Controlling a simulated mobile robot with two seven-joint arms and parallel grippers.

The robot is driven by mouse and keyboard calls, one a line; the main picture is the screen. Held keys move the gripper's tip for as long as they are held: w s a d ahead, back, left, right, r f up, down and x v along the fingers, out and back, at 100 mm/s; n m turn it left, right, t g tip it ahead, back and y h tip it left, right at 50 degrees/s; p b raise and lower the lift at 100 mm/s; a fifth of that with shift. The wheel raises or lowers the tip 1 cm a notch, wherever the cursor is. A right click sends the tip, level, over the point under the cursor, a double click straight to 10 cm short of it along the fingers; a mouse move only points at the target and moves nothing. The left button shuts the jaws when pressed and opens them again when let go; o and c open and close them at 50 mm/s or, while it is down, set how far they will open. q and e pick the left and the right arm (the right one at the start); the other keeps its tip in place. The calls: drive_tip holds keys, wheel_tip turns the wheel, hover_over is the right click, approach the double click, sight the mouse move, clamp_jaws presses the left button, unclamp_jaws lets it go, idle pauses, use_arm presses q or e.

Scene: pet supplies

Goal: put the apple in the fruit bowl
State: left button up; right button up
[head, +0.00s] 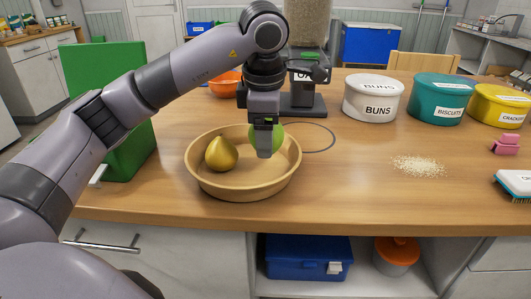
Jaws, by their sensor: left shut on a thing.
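The apple (277,135) is green and shows partly behind my left gripper's fingers. My left gripper (264,150) points down and is shut on the apple, over the right part of the fruit bowl. The fruit bowl (245,188) is a wide, round, tan bowl near the counter's front edge. A golden pear-like fruit (221,155) lies in its left part. I cannot tell whether the apple touches the bowl. My right gripper is not in view.
A green box (125,150) stands left of the bowl. Behind are an orange bowl (224,85), a dispenser (303,100) and tubs labelled BUNS (374,100) and BISCUITS (440,100). Spilled crumbs (419,166) and a brush (515,184) lie right. Counter between bowl and crumbs is clear.

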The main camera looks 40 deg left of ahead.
use_arm(q)
drive_tip(key=x, duration=0.4)
drive_tip(key=shift+s+d+f, duration=0.15)
drive_tip(key=shift+s+d, duration=0.1)
drive_tip(key=shift+s, duration=0.1)
drive_tip(key=shift+f+b, duration=0.15)
drive_tip(key=shift+b, duration=0.15)
drive_tip(key=o, duration=1.1)
